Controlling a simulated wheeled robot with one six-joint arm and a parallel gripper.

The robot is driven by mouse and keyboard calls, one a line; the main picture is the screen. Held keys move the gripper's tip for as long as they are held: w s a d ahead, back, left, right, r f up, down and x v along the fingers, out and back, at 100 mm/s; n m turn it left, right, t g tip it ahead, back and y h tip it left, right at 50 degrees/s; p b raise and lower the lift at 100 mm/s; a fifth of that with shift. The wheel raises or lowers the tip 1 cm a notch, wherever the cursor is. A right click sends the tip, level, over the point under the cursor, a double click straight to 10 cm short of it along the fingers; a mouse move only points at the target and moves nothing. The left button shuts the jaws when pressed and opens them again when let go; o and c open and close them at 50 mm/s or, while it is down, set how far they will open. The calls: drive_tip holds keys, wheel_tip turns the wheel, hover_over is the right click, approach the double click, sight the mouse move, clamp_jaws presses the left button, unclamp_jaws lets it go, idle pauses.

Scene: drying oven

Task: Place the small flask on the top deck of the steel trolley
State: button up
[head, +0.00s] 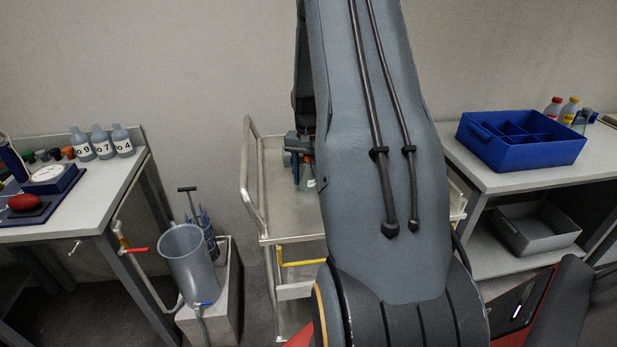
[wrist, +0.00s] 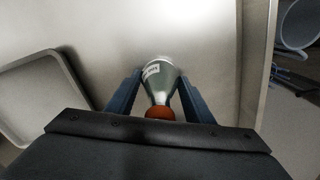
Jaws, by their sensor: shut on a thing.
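The small flask (wrist: 160,78) is a conical glass with a white label and an orange stopper (wrist: 160,113). In the wrist view my gripper (wrist: 155,92) is shut on it, one blue finger on each side. In the head view the flask (head: 309,178) shows just left of my arm, partly hidden, over the top deck of the steel trolley (head: 285,215). The pale deck also fills the middle of the wrist view (wrist: 210,40). I cannot tell whether the flask's base touches the deck.
A grey tray (wrist: 40,95) lies at left in the wrist view. A left bench holds labelled bottles (head: 102,143). A grey bucket (head: 190,265) stands left of the trolley. A blue divided bin (head: 520,150) sits on the right bench. The trolley handle (head: 247,180) rises at its left.

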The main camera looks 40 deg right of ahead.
drive_tip(key=shift+f, duration=0.15)
drive_tip(key=o, duration=1)
drive_tip(key=shift+o, duration=0.2)
wheel_tip(320, 180, up, 12)
drive_tip(key=b, duration=0.2)
drive_tip(key=shift+r+b, duration=0.2)
drive_tip(key=shift+b, duration=0.2)
